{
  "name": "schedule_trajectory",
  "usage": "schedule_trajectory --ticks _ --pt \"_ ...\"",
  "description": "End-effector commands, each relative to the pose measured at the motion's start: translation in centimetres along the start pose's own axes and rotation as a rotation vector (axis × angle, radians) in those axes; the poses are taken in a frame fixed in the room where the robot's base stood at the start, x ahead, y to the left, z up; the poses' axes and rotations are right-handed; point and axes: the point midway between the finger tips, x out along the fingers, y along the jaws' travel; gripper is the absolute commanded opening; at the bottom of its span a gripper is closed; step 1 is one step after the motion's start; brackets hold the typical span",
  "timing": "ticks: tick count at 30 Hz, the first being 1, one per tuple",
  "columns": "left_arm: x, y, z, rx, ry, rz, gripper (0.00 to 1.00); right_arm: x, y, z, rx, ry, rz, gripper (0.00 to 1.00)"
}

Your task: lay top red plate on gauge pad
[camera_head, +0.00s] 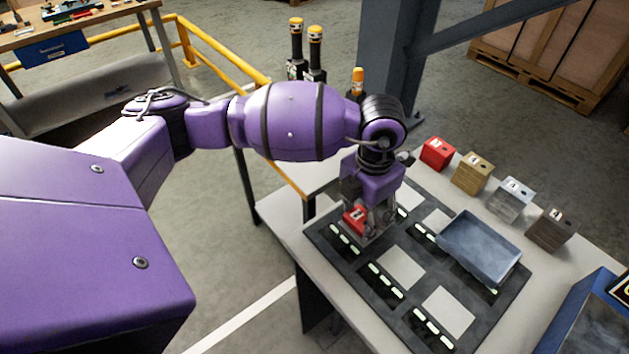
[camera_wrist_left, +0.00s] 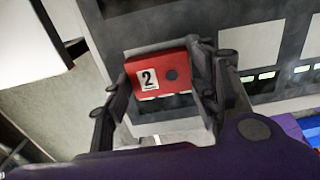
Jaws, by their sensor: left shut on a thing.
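My left gripper (camera_head: 368,228) points down over the near-left part of the dark board on the table. It is shut on a red plate (camera_head: 354,217). Another red block (camera_head: 437,153) stands at the table's back edge. My right gripper is not in view.
The dark board (camera_head: 372,311) has several pale pads (camera_head: 402,268) with lit strips. A grey-blue tray (camera_head: 480,247) lies on its right part. Tan (camera_head: 472,173), silver (camera_head: 510,199) and brown (camera_head: 551,229) blocks line the back edge. Signal lamps (camera_head: 315,54) stand behind my arm.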

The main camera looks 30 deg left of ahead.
Motion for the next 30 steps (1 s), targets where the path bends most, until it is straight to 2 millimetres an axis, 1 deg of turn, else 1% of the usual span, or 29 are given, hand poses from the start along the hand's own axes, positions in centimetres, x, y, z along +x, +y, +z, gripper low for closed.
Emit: schedule_trajectory --ticks 1,3,16,30 --pt "-0.34 -0.02 0.22 0.001 -0.006 0.001 0.13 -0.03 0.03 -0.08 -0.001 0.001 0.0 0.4" --pt "-0.4 -0.02 0.24 0.001 -0.006 0.001 0.13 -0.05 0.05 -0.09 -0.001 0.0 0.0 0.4" --pt "-0.38 -0.04 0.25 0.001 -0.006 0.001 0.13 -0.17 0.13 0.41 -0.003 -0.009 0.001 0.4" --pt "-0.3 -0.05 0.21 0.001 -0.006 0.001 0.13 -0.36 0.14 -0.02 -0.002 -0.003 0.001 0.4"
